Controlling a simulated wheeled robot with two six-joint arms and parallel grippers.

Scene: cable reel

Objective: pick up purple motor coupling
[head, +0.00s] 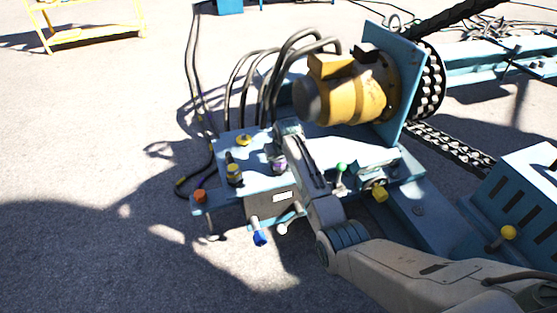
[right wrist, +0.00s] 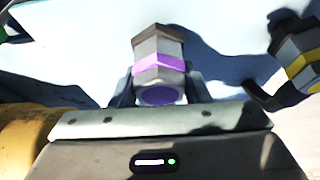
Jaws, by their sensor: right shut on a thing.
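The purple motor coupling (right wrist: 160,66) is a grey hexagonal piece with a purple band and a purple end face. In the right wrist view it sits between the fingers of my right gripper (right wrist: 158,92). In the head view the coupling (head: 279,167) shows as a small purple-banded piece on the blue bench, under my right gripper (head: 280,160). The right gripper is shut on it. Whether the coupling is clear of the bench surface I cannot tell. My left gripper is in neither view.
A yellow-banded coupling (head: 234,174) stands left of it and shows in the right wrist view (right wrist: 298,62). An orange-capped part (head: 199,196) and a blue-knobbed lever (head: 260,238) are at the bench front. A yellow motor (head: 350,98) and black cables (head: 240,85) stand behind.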

